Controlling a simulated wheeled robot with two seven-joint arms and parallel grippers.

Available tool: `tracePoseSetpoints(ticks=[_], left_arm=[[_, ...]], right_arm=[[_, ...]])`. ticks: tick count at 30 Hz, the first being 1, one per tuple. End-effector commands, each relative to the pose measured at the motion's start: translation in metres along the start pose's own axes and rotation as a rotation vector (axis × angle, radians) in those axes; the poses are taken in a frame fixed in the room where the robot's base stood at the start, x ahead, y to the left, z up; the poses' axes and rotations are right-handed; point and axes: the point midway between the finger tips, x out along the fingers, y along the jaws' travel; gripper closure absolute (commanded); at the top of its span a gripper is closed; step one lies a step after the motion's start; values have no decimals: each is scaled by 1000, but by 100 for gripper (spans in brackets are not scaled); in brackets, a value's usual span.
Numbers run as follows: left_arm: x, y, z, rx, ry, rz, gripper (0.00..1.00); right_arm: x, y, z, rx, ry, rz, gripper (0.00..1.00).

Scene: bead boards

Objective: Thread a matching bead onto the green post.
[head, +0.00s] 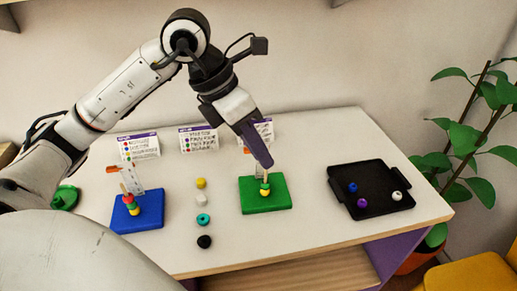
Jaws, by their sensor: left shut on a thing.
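The green board (284,196) stands mid-table with an upright post. Small beads (265,188), green and yellow among them, sit low on that post. My left gripper (263,163) points down right over the post, its fingers shut. What it holds is hidden by the fingers, so its colour cannot be told. Loose beads lie in a row left of the board: yellow (201,183), white (201,200), a teal ring (203,219) and black (204,241). My right gripper is not in view.
A blue board (150,221) with stacked beads (132,204) stands at left. A black tray (375,171) at right holds blue (353,187), purple (362,203) and white (397,195) beads. Printed cards (139,146) stand behind. The table is clear between green board and tray.

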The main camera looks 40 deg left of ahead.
Motion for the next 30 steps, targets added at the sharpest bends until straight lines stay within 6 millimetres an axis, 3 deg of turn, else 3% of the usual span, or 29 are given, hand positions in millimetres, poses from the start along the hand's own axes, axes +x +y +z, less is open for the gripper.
tracePoseSetpoints(ticks=[30], left_arm=[[18, 3, -8, 0, 0, 1, 100]], right_arm=[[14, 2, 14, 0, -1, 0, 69]])
